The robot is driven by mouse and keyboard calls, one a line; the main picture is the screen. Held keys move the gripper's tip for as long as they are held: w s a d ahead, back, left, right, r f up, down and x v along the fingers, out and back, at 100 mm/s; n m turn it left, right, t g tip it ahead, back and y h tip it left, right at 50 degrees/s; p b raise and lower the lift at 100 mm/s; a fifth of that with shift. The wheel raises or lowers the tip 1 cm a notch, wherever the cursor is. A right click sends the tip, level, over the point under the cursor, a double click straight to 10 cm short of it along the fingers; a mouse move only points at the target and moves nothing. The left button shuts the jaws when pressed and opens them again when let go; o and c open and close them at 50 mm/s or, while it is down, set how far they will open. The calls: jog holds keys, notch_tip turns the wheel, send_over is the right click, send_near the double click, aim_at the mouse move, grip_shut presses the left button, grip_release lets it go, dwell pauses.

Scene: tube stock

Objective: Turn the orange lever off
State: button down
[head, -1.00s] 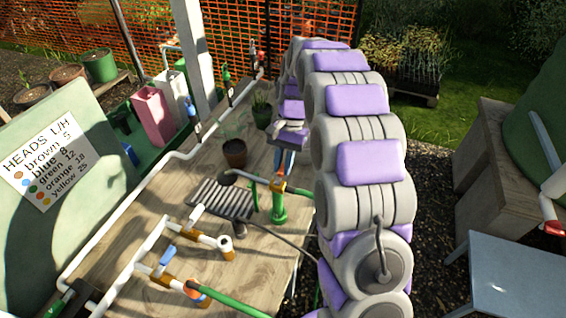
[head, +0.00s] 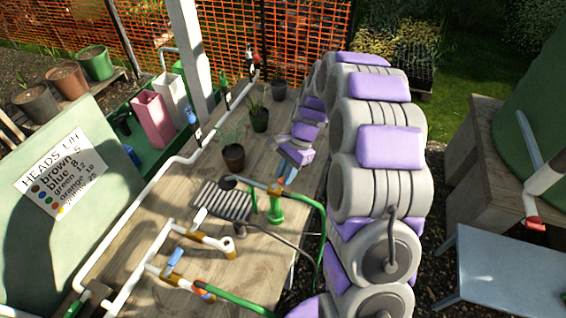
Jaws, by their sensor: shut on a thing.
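My gripper (head: 288,177) reaches down at the far end of my purple and grey arm, over the middle of the wooden bench. It is shut at an orange part, the orange lever (head: 275,189), on top of a green standing valve (head: 277,209). The lever is small here and partly hidden by the gripper, so its exact angle is unclear. Another orange-red part (head: 197,286) shows at the near end of the bench, by a green hose, well away from my gripper.
Brass valves with a blue lever (head: 174,259) and white pipes fill the near bench (head: 215,270). A grey ribbed plate (head: 222,201) and potted plants (head: 233,158) stand near the gripper. A sign board (head: 85,215) is at left, a blue-grey table (head: 505,275) at right.

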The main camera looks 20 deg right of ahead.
jog(key=s+m+t+p, duration=0.1)
jog(key=m+p, duration=0.1)
jog(key=p, duration=0.1)
jog(key=s+m+t+p, duration=0.1)
jog(key=m+p, duration=0.2)
jog(key=s+m+t+p, duration=0.1)
jog(key=m+p, duration=0.2)
jog(key=shift+s+r, duration=0.15)
jog(key=shift+r, duration=0.1)
jog(key=shift+s+a+f+m+t+p, duration=0.1)
jog(key=shift+s+m+t+p, duration=0.2)
jog(key=shift+m+p, duration=0.6)
jog(key=shift+s+a+f+m+t+p, duration=0.15)
jog(key=shift+m+t+p, duration=0.25)
jog(key=shift+m+p, duration=0.5)
jog(key=shift+d+m, duration=0.1)
jog(key=shift+m, duration=0.2)
jog(key=c, duration=1)
grip_release()
jog(key=shift+c, duration=0.2)
jog(key=v, duration=1.7)
jog(key=shift+a+r, duration=0.3)
